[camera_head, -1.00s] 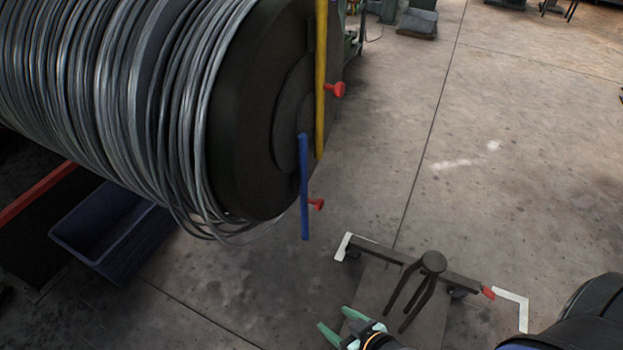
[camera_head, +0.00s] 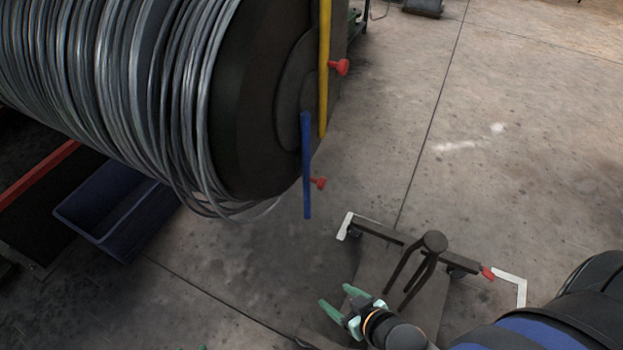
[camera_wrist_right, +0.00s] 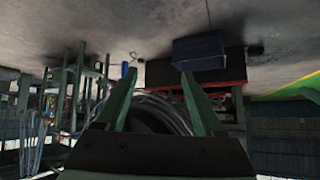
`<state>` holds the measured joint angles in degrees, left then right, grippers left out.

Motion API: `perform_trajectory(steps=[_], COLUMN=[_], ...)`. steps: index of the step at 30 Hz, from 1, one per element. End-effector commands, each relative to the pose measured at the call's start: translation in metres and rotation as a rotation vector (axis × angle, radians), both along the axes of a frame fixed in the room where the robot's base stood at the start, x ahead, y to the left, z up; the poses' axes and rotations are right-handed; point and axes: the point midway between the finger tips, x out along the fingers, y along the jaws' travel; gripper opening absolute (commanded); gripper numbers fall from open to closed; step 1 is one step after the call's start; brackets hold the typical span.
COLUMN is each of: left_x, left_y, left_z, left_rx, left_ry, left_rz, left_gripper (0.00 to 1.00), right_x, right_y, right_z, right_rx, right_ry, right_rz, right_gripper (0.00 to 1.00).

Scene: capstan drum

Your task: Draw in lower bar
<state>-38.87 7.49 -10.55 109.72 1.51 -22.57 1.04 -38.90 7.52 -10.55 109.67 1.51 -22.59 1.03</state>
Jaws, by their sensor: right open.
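The blue bar (camera_head: 307,165) is the lower of two upright bars at the drum's end face. A red knob (camera_head: 319,183) sticks out to its right. The yellow bar (camera_head: 324,70) stands higher, with its own red knob (camera_head: 340,67). My right gripper (camera_head: 335,296) is open and empty, below and slightly right of the blue bar and apart from it. In the right wrist view its fingers (camera_wrist_right: 158,76) are spread with nothing between them. A green speck at the head view's bottom edge may be a tip of my left gripper; I cannot tell.
The large drum (camera_head: 270,170) wound with grey wire (camera_head: 130,90) fills the upper left. A blue bin (camera_head: 110,210) stands on the floor below it. A dark wheeled stand (camera_head: 375,229) is right of my right gripper.

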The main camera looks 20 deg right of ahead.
Motion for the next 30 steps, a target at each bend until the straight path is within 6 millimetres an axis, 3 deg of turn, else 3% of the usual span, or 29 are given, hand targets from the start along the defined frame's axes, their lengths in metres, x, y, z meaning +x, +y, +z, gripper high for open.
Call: perform_trajectory(steps=[8, 11, 14, 18, 22, 30], left_x=[0.0, 0.008, 0.027, 0.061, 0.083, 0.092], left_y=[0.0, 0.0, -0.001, -0.004, -0.009, -0.021], left_z=[-0.002, -0.002, 0.003, 0.025, 0.055, 0.122], left_rx=[0.0, 0.001, 0.004, 0.009, 0.01, 0.007], left_ry=[0.001, -0.037, -0.135, -0.348, -0.557, -0.987], left_rz=[0.0, -0.005, -0.015, -0.042, -0.07, -0.137], left_gripper=[0.5, 0.5, 0.5, 0.5, 0.5, 0.5], right_x=[0.001, 0.012, 0.039, 0.089, 0.127, 0.172], right_y=[-0.001, -0.012, -0.037, -0.08, -0.11, -0.138], right_z=[-0.001, -0.005, -0.009, -0.002, 0.019, 0.056], right_rx=[-0.004, -0.06, -0.207, -0.542, -0.893, -1.655], right_ry=[-0.003, -0.054, -0.178, -0.434, -0.67, -1.077], right_rz=[0.001, 0.027, 0.094, 0.241, 0.386, 0.676], right_gripper=[0.7, 0.7, 0.7, 0.7, 0.7, 0.7])
